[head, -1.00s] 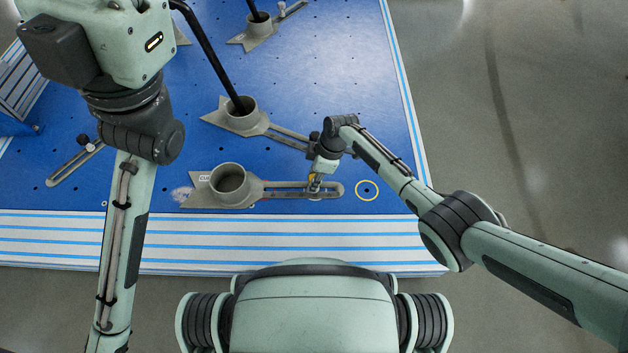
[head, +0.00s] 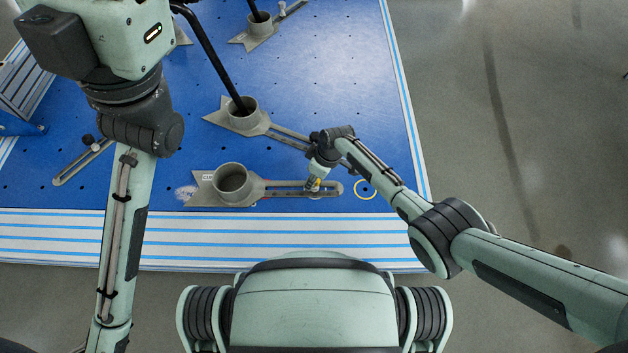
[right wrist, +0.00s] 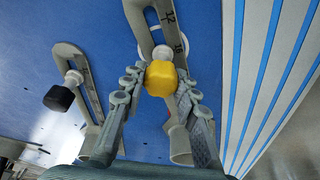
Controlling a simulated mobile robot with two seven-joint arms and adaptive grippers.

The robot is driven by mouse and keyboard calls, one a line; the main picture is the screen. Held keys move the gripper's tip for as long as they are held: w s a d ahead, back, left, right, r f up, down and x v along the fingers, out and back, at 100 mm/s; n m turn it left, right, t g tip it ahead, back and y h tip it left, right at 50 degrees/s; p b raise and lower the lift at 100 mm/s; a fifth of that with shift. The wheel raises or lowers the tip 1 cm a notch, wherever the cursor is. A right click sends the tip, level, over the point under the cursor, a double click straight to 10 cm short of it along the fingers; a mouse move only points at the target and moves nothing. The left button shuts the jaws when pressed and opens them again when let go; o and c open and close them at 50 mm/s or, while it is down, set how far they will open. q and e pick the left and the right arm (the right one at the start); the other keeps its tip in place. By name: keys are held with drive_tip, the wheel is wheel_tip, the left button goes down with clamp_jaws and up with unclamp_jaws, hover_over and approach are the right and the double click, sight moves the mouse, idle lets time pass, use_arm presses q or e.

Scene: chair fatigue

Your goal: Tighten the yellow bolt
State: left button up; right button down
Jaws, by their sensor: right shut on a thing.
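The yellow bolt (right wrist: 162,78) stands at the slotted end of a grey clamp arm. In the right wrist view it sits between the fingertips of my right gripper (right wrist: 156,86), which is shut on it. In the head view the right gripper (head: 315,180) reaches down over the slot of the nearest grey clamp (head: 290,188), and a little yellow shows there. The clamp's cup (head: 231,180) lies to the left. My left arm comes in from the left and rises out of view at the top; its gripper does not show.
A second clamp cup (head: 241,113) behind holds a black rod (head: 210,55). A black knob (right wrist: 59,98) shows beside the bolt. Striped table edge (head: 300,238) lies in front.

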drive_tip(key=shift+r+m+p, duration=0.2)
drive_tip(key=shift+m+p, duration=0.3)
drive_tip(key=shift+m, duration=0.7)
drive_tip(key=shift+w+f+m+t+h+p, duration=0.15)
drive_tip(key=shift+m+t+h+p, duration=0.25)
drive_tip(key=shift+m, duration=0.4)
drive_tip(key=shift+m+p, duration=0.3)
drive_tip(key=shift+m, duration=0.3)
drive_tip(key=m, duration=0.2)
drive_tip(key=shift+m+h, duration=0.4)
drive_tip(key=c, duration=1.2)
unclamp_jaws()
drive_tip(key=shift+d+f, duration=0.1)
drive_tip(key=shift+o, duration=0.2)
drive_tip(key=shift+s, duration=0.2)
